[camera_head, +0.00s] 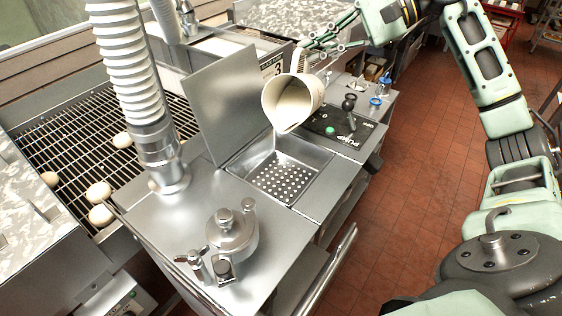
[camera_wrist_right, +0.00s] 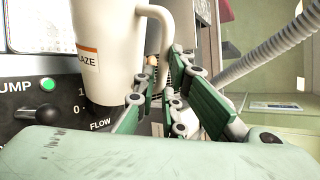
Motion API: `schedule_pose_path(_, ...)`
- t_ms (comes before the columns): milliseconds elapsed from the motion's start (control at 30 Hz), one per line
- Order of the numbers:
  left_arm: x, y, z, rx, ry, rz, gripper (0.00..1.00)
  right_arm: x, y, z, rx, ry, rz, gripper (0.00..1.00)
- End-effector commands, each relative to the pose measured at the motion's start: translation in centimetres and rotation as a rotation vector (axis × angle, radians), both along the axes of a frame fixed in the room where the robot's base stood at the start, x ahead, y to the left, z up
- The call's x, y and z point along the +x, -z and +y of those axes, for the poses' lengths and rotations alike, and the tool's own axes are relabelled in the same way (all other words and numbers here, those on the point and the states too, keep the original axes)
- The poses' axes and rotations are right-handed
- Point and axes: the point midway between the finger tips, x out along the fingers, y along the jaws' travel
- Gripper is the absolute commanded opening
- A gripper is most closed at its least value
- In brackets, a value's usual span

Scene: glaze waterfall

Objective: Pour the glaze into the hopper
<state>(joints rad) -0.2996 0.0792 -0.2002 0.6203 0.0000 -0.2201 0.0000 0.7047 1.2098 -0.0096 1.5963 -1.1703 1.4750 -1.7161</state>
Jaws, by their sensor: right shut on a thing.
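A cream glaze jug (camera_head: 290,103) is tilted, its mouth facing down toward the open hopper (camera_head: 282,177) in the steel machine top. A pale inside shows at its mouth; I cannot tell whether glaze is flowing out. The hopper has a perforated strainer plate and stands below the jug's lip. My right gripper (camera_head: 322,46) is shut on the jug's handle, behind and above the jug. In the right wrist view, the fingers (camera_wrist_right: 160,88) meet at the handle of the jug (camera_wrist_right: 108,50), which carries a "GLAZE" label. My left gripper is out of view.
The raised steel lid (camera_head: 215,100) stands behind the hopper. A pump panel (camera_head: 335,130) with a black lever and lit green button is to its right. A ribbed hose (camera_head: 132,60), a steel cap (camera_head: 232,235) and a wire conveyor (camera_head: 60,140) with pale round pieces are left.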

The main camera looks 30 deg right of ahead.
Motion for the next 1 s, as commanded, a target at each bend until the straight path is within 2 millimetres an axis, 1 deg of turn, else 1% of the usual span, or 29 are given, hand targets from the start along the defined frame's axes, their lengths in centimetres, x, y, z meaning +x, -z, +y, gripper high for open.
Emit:
schedule_pose_path(33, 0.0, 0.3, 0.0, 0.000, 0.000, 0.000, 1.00, -0.1, 0.1, 0.1, -0.005, 0.000, -0.008, 0.00)
schedule_pose_path(400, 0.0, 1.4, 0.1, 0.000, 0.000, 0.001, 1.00, -0.5, 0.4, 0.7, -0.057, 0.001, -0.046, 0.00)
schedule_pose_path(1000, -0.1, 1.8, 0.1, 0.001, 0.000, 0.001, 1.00, -0.2, 0.5, 0.5, -0.081, 0.001, -0.065, 0.00)
